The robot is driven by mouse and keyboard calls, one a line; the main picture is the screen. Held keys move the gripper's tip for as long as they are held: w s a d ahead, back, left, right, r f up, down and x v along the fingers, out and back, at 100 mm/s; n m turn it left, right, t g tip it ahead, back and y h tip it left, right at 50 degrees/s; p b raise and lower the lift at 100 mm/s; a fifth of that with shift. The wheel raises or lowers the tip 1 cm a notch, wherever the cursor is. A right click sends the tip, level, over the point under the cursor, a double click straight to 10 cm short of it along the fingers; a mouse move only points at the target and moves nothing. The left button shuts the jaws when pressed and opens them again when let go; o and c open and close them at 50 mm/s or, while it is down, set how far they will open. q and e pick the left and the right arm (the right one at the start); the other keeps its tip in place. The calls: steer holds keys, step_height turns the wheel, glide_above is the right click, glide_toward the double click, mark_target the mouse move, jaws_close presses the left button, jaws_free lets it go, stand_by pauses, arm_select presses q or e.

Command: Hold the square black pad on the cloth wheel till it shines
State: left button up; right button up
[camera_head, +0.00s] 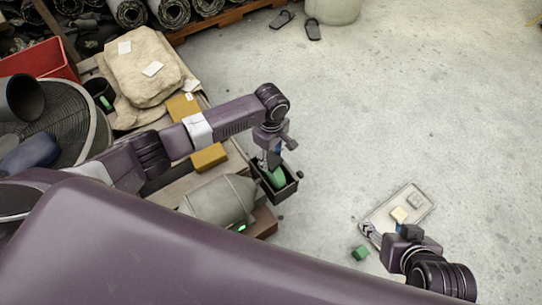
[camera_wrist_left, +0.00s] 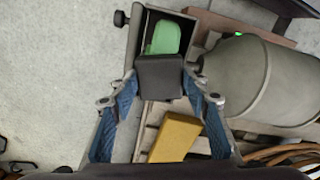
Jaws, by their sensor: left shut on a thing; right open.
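My left gripper (camera_head: 268,158) is shut on the square black pad (camera_wrist_left: 160,77), which shows between its blue-lined fingers (camera_wrist_left: 160,88) in the left wrist view. The pad is at the mouth of a dark open-topped housing (camera_head: 288,190). A rounded green thing (camera_wrist_left: 163,37), which looks like the cloth wheel, sits inside the housing just beyond the pad. The pad overlaps its edge in the picture; I cannot tell whether they touch. In the head view the green thing (camera_head: 276,177) lies under my left gripper. My right gripper (camera_head: 375,235) is open and empty, low at the right.
A grey motor body (camera_head: 222,200) with a lit green lamp (camera_head: 241,228) stands beside the housing.

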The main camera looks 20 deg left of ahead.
steer(key=shift+s+d+f+g+p, duration=0.1)
steer(key=shift+s+d+f+g, duration=0.2)
steer(key=shift+s, duration=0.45)
steer(key=shift+s+d+f+g+p, duration=0.15)
steer(key=shift+s+f+g, duration=0.1)
steer(key=shift+s+g, duration=0.35)
steer(key=shift+s+d+f+g+p, duration=0.1)
steer(key=shift+s+d+f+g, duration=0.15)
steer(key=shift+s, duration=0.6)
stand_by(1.7)
steer(key=shift+s+d+g+h+p, duration=0.2)
steer(key=shift+s+g+p, duration=0.1)
steer(key=shift+s, duration=0.4)
steer(key=shift+s+d+g+h+p, duration=0.15)
steer(key=shift+s+g+h, duration=0.1)
steer(key=shift+s, duration=0.45)
stand_by(1.6)
steer(key=shift+r+p, duration=0.5)
steer(key=shift+p, duration=0.1)
stand_by(0.5)
